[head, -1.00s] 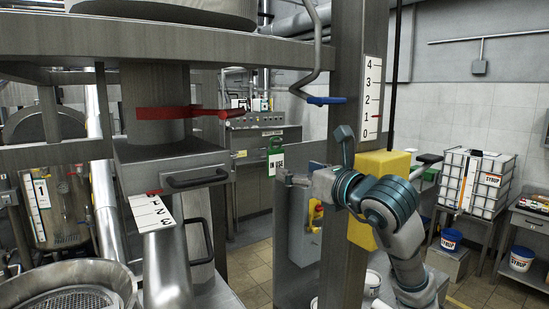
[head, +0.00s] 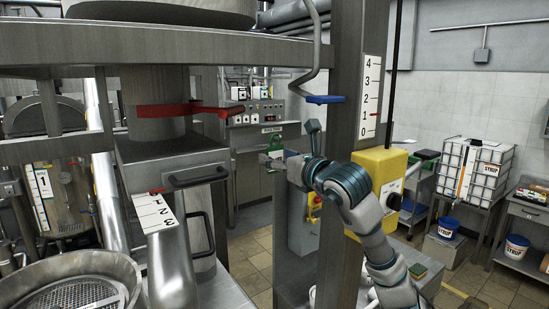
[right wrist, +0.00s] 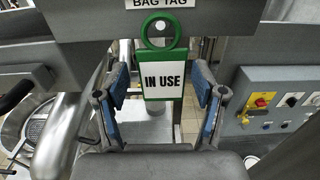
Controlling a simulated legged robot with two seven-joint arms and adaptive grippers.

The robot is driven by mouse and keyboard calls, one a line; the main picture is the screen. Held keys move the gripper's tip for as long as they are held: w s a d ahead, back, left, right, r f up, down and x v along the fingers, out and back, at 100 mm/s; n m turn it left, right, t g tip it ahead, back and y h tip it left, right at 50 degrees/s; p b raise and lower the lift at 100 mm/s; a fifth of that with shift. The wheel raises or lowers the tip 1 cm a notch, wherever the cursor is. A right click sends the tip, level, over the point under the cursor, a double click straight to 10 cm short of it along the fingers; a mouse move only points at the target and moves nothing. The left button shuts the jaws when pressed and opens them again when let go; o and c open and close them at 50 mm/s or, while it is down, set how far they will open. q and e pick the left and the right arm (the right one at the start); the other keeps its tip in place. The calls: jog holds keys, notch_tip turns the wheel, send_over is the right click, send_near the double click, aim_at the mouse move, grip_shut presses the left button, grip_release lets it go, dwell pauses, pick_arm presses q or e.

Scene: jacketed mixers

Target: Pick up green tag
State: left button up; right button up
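The green tag (right wrist: 161,82) hangs in the right wrist view. It has a ring at the top, a green frame and a white face reading "IN USE". It hangs just below a "BAG TAG" label (right wrist: 171,2). My right gripper (right wrist: 160,96) is open, with a blue-padded finger on each side of the tag. I see a gap on both sides. In the head view the tag (head: 286,152) is partly hidden behind my right gripper (head: 270,160). My left gripper is not in view.
A steel post (head: 354,110) with a number scale stands close to my right arm, with a yellow box (head: 380,165) on it. A red valve handle (head: 190,110) and a blue-handled lever (head: 325,99) are nearby. A control panel (right wrist: 265,100) is right of the tag.

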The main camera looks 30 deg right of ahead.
jog(key=c, duration=0.4)
jog(key=shift+d, duration=0.1)
jog(key=shift+d, duration=0.1)
